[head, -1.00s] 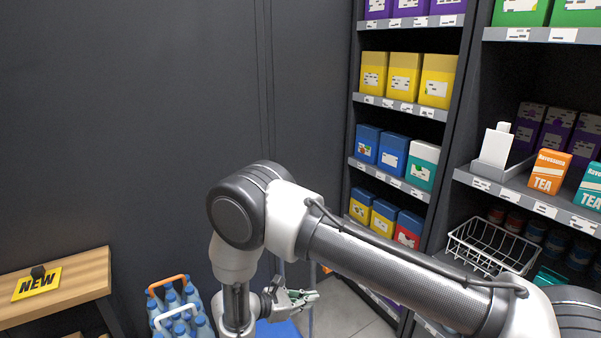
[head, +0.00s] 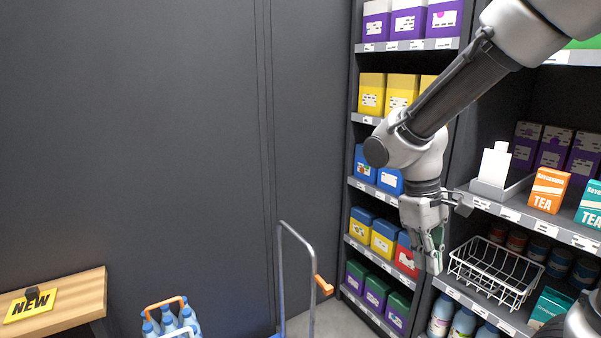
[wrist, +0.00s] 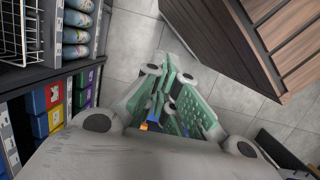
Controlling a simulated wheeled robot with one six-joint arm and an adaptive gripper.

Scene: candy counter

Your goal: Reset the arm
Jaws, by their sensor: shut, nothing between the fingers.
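My gripper (head: 431,262) hangs from my raised arm in the right half of the head view, pointing down. It is in front of the shelves, just left of the wire basket. Its fingers are shut and hold nothing. In the wrist view the green-padded fingers (wrist: 170,100) point away from the camera, over the tiled floor. Parts of the shelves behind the arm are hidden.
A wire basket (head: 497,272) is on the right shelf, below an orange tea box (head: 548,190). A trolley handle (head: 312,275) rises at lower centre. A wooden table (head: 85,293) with a NEW sign (head: 32,306) is at left, near bottled water (head: 170,322).

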